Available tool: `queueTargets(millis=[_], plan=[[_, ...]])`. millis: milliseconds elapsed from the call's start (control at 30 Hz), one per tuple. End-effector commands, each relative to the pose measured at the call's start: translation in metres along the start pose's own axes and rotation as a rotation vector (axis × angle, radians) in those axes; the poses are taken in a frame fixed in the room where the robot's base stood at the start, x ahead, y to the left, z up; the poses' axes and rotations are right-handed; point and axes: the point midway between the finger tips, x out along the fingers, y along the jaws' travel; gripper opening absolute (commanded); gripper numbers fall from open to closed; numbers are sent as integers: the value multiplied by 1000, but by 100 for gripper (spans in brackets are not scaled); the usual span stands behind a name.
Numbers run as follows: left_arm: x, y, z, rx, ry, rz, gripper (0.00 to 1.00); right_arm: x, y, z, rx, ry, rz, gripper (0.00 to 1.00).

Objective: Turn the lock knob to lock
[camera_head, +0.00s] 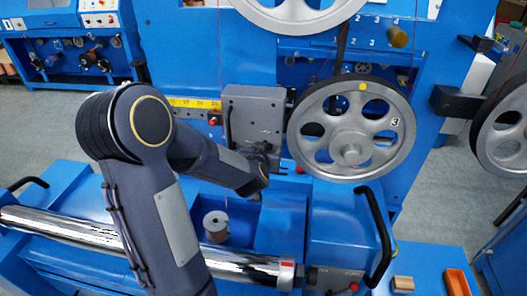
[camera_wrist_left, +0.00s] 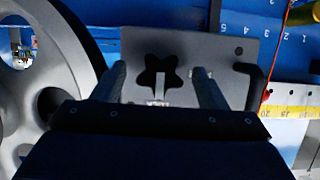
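The lock knob (camera_wrist_left: 158,78) is a black star-shaped knob on a grey plate (camera_wrist_left: 225,52). It shows in the left wrist view, with a light bar below its centre. In the head view the grey plate (camera_head: 252,108) is on the blue machine, left of a spoked pulley; I cannot make out the knob clearly there. My left gripper (camera_wrist_left: 161,80) is open, one finger on each side of the knob in the picture. I see no contact. In the head view my left arm reaches to just below the plate. My right gripper is not in view.
The large grey pulley (camera_head: 312,150) stands close right of the plate. A yellow scale (camera_head: 190,103) and a small red button (camera_head: 213,121) lie to its left. Below are a chrome roller (camera_head: 70,230), a spool (camera_head: 215,222) and a black handle (camera_head: 376,240).

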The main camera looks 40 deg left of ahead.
Motion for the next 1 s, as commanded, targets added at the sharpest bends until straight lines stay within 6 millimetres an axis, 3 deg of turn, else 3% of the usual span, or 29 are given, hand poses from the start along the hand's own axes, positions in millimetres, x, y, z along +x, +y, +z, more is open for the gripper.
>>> queueTargets(millis=[267, 700, 1000], plan=[[-8, 1, 0, 1, 0, 2, 66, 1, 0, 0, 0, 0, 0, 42], [-73, 0, -1, -1, 2, 1, 66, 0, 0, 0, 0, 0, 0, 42], [-78, 0, 0, 0, -1, 0, 66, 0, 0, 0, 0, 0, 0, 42]])
